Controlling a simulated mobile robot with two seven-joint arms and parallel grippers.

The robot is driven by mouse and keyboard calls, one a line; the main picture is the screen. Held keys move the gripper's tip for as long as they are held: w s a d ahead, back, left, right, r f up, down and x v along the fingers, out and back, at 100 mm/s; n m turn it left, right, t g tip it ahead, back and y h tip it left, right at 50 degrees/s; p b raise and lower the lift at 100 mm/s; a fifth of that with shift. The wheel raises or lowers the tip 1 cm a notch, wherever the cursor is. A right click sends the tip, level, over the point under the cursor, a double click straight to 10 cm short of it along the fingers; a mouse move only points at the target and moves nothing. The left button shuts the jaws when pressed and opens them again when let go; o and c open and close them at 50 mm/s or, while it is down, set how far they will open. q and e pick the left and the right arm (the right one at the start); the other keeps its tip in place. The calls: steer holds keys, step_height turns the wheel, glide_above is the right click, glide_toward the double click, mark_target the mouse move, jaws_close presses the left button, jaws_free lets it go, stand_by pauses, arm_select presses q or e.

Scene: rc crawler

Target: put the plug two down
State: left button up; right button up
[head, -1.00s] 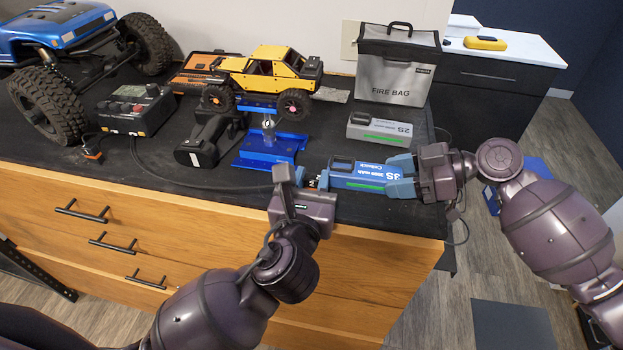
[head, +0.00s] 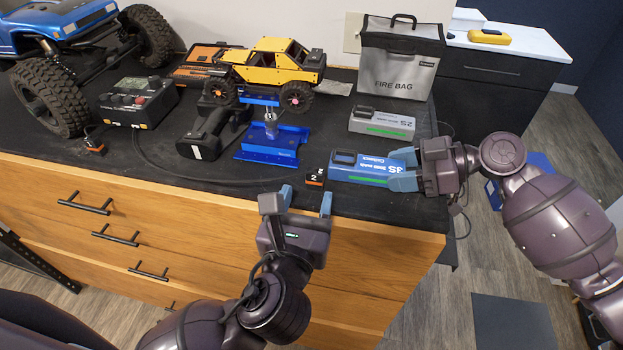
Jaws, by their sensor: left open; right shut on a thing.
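Plug two (head: 314,178), a small black and orange block marked 2, sits on the dark worktop near its front edge. It is just left of the blue 3S battery (head: 366,168); I cannot tell whether they touch. My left gripper (head: 296,202) is open and empty, its fingers up in front of the plug at the worktop edge. My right gripper (head: 404,172) is shut on the right end of the 3S battery, which lies flat with a green bar showing.
A charger (head: 138,103) with a cable and another orange plug (head: 93,146) are at the left. A blue stand (head: 270,143) under a yellow crawler (head: 272,66), a black tool (head: 212,130), a grey 2S battery (head: 382,123) and a fire bag (head: 398,62) stand behind.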

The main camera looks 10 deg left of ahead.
arm_select(q)
steer(key=s, duration=0.6)
arm_select(e)
steer(key=o, duration=1.2)
steer(key=v, duration=1.2)
steer(key=shift+d, duration=0.1)
